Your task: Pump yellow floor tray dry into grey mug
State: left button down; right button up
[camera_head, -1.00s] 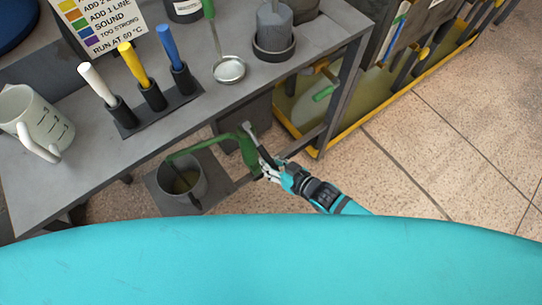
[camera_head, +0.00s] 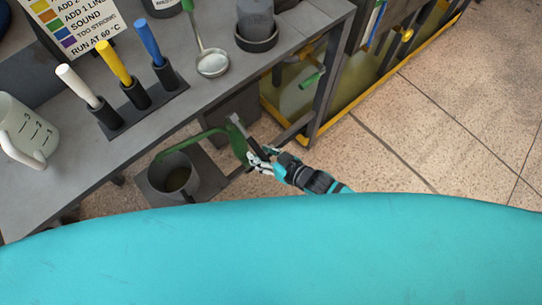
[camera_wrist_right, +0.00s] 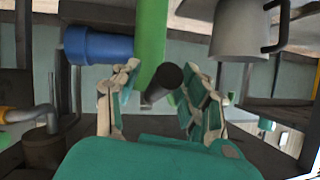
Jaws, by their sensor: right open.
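The green hand pump (camera_head: 238,148) stands beside the rack's lower shelf, its green spout reaching left over the grey mug (camera_head: 192,179). The mug stands upright with some yellowish liquid inside; it also shows in the right wrist view (camera_wrist_right: 238,32). The yellow floor tray (camera_head: 385,78) lies under the racks at right, with murky yellowish liquid in it. My right gripper (camera_head: 256,158) is at the pump's dark handle. In the right wrist view the gripper (camera_wrist_right: 158,92) is open, with its fingers on both sides of the dark handle end (camera_wrist_right: 166,78). My left gripper is out of view.
The grey bench (camera_head: 75,185) above holds a white measuring jug (camera_head: 25,135), a holder with white, yellow and blue handles (camera_head: 140,98), a ladle (camera_head: 212,63) and a dark pot (camera_head: 256,25). The tiled floor (camera_head: 440,140) at right is clear.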

jog(key=v, duration=1.1)
jog(key=shift+s+d, duration=0.15)
jog(key=shift+d, duration=0.1)
jog(key=shift+r, duration=0.15)
